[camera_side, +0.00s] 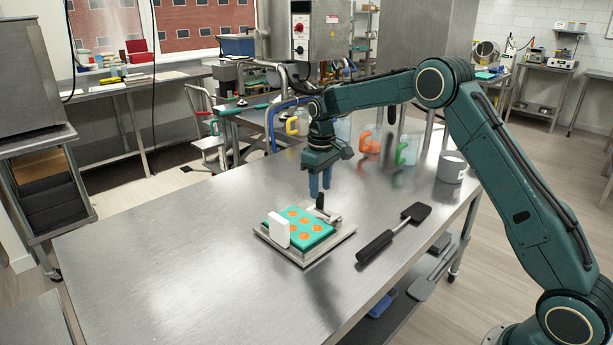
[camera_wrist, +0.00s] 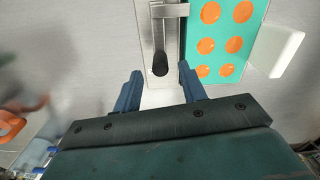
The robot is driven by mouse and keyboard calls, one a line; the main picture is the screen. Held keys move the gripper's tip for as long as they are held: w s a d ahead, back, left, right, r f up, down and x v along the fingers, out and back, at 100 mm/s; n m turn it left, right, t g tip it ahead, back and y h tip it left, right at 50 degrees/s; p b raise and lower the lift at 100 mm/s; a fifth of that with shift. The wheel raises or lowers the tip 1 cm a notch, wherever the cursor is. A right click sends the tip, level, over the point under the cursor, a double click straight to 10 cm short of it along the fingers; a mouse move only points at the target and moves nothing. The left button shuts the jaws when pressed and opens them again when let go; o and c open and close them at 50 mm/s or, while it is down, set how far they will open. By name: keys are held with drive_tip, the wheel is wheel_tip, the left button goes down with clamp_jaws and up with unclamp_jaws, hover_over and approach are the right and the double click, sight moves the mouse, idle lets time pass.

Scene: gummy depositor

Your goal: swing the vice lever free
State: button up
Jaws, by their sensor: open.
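The vice (camera_side: 318,247) is a pale metal base plate on the steel table, with a teal mould (camera_side: 311,237) holding several orange rounds and an upright white block (camera_side: 279,229). The vice lever (camera_side: 320,202) has a black grip standing up at the plate's back side. In the wrist view the lever's black grip (camera_wrist: 160,62) shows end on, beside the mould (camera_wrist: 233,45). My gripper (camera_side: 320,193) is open and points down just above the lever. In the wrist view my gripper's fingers (camera_wrist: 160,84) lie either side of the grip's line; contact cannot be told.
A black spatula (camera_side: 395,232) lies right of the vice. The steel table (camera_side: 160,255) is clear to the left and front.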

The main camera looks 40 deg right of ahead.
sight(320, 193)
drive_tip(key=shift+f, duration=1.8)
clamp_jaws()
